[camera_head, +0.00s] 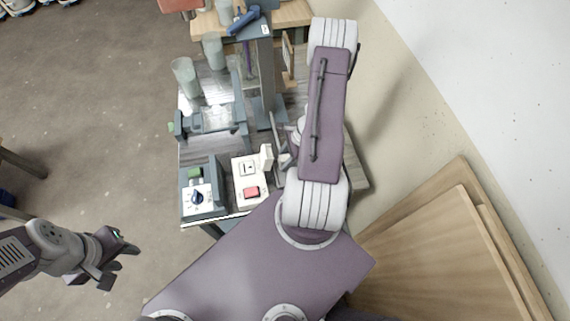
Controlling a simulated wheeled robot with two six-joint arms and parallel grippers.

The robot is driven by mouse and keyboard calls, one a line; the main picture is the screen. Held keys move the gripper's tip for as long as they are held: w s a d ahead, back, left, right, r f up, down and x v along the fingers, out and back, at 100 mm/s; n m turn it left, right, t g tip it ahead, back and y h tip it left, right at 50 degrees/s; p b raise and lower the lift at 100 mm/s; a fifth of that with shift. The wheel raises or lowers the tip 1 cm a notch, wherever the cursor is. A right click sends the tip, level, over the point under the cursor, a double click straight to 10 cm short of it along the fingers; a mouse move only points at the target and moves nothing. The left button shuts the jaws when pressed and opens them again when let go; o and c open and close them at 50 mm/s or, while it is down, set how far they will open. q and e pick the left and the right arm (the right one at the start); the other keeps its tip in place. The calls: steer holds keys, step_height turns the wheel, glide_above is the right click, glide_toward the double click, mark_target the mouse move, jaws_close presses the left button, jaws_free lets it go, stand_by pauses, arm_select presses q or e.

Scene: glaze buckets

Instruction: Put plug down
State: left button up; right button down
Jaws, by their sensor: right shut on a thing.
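A white plug (267,156) shows at the back right of a white switch box (247,194) with a red rocker switch. My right gripper (281,153) is mostly hidden behind my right arm, and only a small part shows beside the plug. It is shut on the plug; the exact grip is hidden. I cannot tell whether the plug touches the box. My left gripper (122,263) is at the lower left, away from the table, over the floor. Its fingers are apart and empty.
A grey control box (201,196) with a dial and green part stands left of the switch box. A grey mixer stand (265,80) rises behind. Pale containers (186,76) stand at the table's back left. Wooden boards (450,260) lean against the right wall.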

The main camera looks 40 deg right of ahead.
step_height(320, 180, down, 4)
steer(key=shift+r, duration=0.1)
steer(key=shift+f+b, duration=0.25)
steer(key=shift+b, duration=0.15)
steer(key=c, duration=1.2)
jaws_free()
steer(key=shift+s, duration=0.1)
steer(key=shift+c, duration=0.2)
steer(key=shift+o, duration=0.7)
steer(key=shift+r, duration=0.15)
steer(key=p+v, duration=0.3)
steer(key=v, duration=0.9)
